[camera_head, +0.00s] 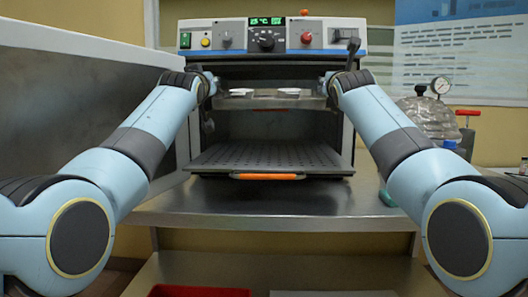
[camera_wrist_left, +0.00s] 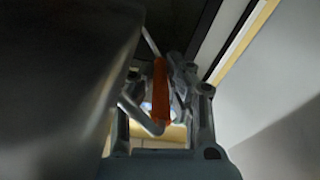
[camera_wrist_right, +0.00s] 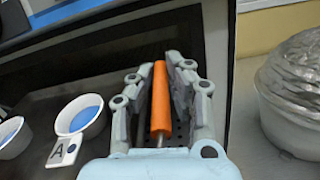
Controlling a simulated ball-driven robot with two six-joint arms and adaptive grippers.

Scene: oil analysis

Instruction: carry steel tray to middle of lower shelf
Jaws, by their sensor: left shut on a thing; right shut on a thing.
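The steel tray (camera_head: 262,103) is held level at the front of the open oven, above the lower perforated shelf (camera_head: 255,157). My left gripper (camera_head: 211,86) is shut on the tray's left handle, whose orange-red grip (camera_wrist_left: 160,90) shows in the left wrist view. My right gripper (camera_head: 332,88) is shut on the right orange handle (camera_wrist_right: 159,98). White dishes with blue contents stand on the tray; one dish (camera_wrist_right: 82,117) and a tag marked A (camera_wrist_right: 63,151) show in the right wrist view. The lower shelf looks empty and has an orange front handle (camera_head: 268,177).
The oven (camera_head: 272,35) stands on a steel table (camera_head: 270,205). A grey panel (camera_head: 80,100) stands close on the left. A red bin (camera_head: 198,291) is below the table.

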